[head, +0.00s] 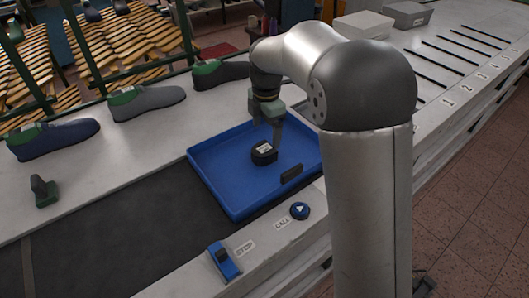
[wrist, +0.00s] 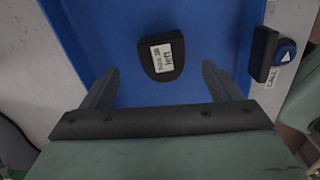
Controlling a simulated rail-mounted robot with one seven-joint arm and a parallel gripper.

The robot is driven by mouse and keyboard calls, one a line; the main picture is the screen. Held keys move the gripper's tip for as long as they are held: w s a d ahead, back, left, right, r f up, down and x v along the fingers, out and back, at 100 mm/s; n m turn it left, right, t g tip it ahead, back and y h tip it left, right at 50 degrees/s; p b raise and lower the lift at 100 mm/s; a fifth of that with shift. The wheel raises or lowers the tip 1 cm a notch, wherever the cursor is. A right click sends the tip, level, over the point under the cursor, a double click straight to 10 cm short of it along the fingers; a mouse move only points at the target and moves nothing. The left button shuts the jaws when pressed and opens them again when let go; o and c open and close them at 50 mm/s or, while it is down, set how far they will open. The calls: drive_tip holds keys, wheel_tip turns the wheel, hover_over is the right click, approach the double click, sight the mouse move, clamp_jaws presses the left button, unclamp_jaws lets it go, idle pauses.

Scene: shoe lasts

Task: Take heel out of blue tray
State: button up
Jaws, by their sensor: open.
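The heel (head: 264,153) is a small black block with a rounded end and a white label on top. It lies in the blue tray (head: 228,206), and the wrist view shows the heel (wrist: 161,56) ahead of my fingers, label facing the camera. My gripper (head: 275,140) is over the tray, close to the heel. In the wrist view my gripper (wrist: 160,78) is open, with one finger to each side of the heel's line and nothing between them. Whether a finger touches the heel cannot be told.
A dark upright block (head: 291,174) is at the tray's near edge, by the blue call button (head: 300,211). A blue stop switch (head: 223,262) is nearer. Several shoe lasts (head: 146,102) stand along the far ledge. The dark belt (head: 120,235) left of the tray is clear.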

sight(265, 148)
wheel_tip(265, 148, down, 3)
drive_tip(key=shift+r, duration=0.2)
drive_tip(key=f, duration=0.2)
drive_tip(key=f+p, duration=0.1)
drive_tip(key=f, duration=0.1)
drive_tip(key=shift+s+a+f, duration=0.1)
drive_tip(key=shift+s, duration=0.15)
drive_tip(key=shift+f, duration=0.5)
drive_tip(key=c, duration=1.2)
drive_tip(key=shift+r, duration=0.1)
